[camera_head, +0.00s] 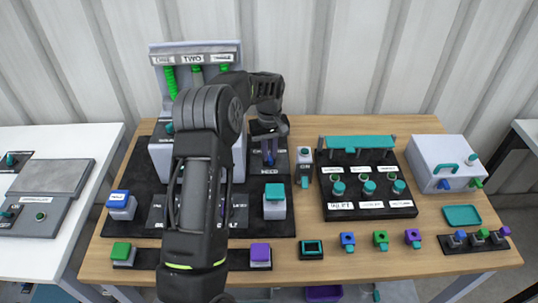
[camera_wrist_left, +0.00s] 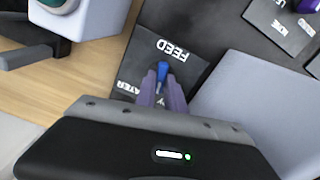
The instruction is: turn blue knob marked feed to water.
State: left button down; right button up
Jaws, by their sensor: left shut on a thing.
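The blue knob (camera_wrist_left: 162,69) marked FEED stands on a dark panel (camera_wrist_left: 190,28) in the left wrist view. Its blue top shows between the purple fingers of my left gripper (camera_wrist_left: 162,92), which is shut on it. The FEED label lies just beyond the knob, and a label partly readable as "ATER" lies to its left. The fingers hide the rest of the knob, so its exact pointing is hard to tell. In the head view my left gripper (camera_head: 269,143) reaches down at the panel behind the teal-topped block (camera_head: 275,206). My right gripper is not seen.
A grey dispenser (camera_head: 196,48) with green tubes stands behind my left arm. To the right are a teal-railed knob panel (camera_head: 357,142) and a white box (camera_head: 446,163) with a teal handle.

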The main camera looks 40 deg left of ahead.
aim_at(270, 155)
pick_arm(q)
jog(key=m+b, duration=0.1)
jog(key=m, duration=0.3)
jog(key=shift+f+m, duration=0.1)
jog(key=shift+m, duration=0.3)
jog(key=m+b, duration=0.1)
jog(key=m, duration=0.4)
jog(key=shift+d, duration=0.15)
jog(key=c, duration=1.4)
grip_release()
jog(key=shift+c, duration=0.2)
jog(key=shift+r, duration=0.2)
notch_tip(270, 155, up, 8)
jog(key=shift+f+b, duration=0.2)
jog(key=shift+b, duration=0.4)
